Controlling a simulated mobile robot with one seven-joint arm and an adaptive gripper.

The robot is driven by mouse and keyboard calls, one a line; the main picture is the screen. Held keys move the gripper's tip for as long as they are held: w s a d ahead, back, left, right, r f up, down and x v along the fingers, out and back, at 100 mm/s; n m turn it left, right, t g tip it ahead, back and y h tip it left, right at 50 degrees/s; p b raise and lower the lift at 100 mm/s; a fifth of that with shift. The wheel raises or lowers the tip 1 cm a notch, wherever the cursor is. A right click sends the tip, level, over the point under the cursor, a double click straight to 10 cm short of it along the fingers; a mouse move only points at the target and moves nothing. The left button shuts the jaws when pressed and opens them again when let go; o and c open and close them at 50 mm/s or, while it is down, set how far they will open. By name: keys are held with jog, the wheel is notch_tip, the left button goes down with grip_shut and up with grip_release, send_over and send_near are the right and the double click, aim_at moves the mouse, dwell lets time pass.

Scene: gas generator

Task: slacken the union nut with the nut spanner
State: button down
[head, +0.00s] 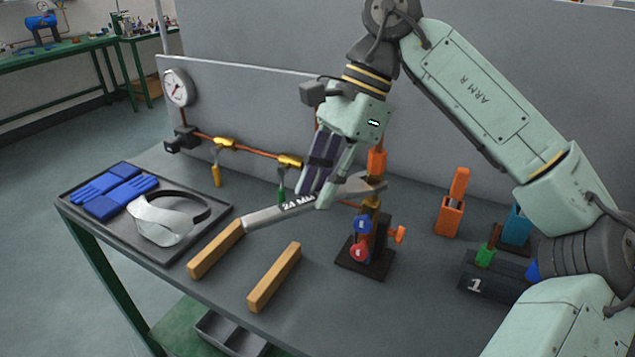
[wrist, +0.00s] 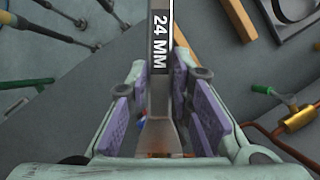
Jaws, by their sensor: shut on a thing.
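The nut spanner (head: 285,212) is a grey steel bar marked 24 MM, and its marking also shows in the wrist view (wrist: 160,50). My gripper (head: 325,187) is shut on it near its head end, between purple pads. The spanner's handle slants down-left toward a wooden block. Its open-ended head (head: 364,187) lies at the top of the small stand (head: 366,262), by a brass fitting (head: 371,201) that looks like the union nut. I cannot tell whether the jaws are around the nut or touch it. In the wrist view the head is partly hidden by my gripper.
Two wooden blocks (head: 217,249) (head: 275,277) lie in front. A tray (head: 66,205) with blue gloves and a visor is at left. A copper pipe with valves (head: 223,142) and a gauge (head: 177,87) stand behind. Orange holder (head: 450,216) and dark box (head: 492,282) are at right.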

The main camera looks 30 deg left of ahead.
jog(key=shift+d, duration=0.15)
jog(key=shift+s+d+n+g+h+p, duration=0.15)
jog(key=shift+s+d+n+h+p, duration=0.25)
jog(key=shift+d+n, duration=0.65)
jog(key=shift+s+d+n+g+h+p, duration=0.15)
jog(key=shift+d+n+h+p, duration=0.2)
jog(key=shift+d+n+h, duration=0.6)
jog(key=shift+s+d+n+g+h+p, duration=0.15)
jog(key=shift+s+d+n+p, duration=0.4)
jog(key=shift+n, duration=0.85)
jog(key=shift+w+d, duration=0.15)
jog(key=shift+w, duration=0.1)
jog(key=shift+m, duration=0.4)
jog(key=shift+s+b, duration=0.9)
jog(key=shift+s, duration=1.85)
jog(key=shift+w, duration=0.1)
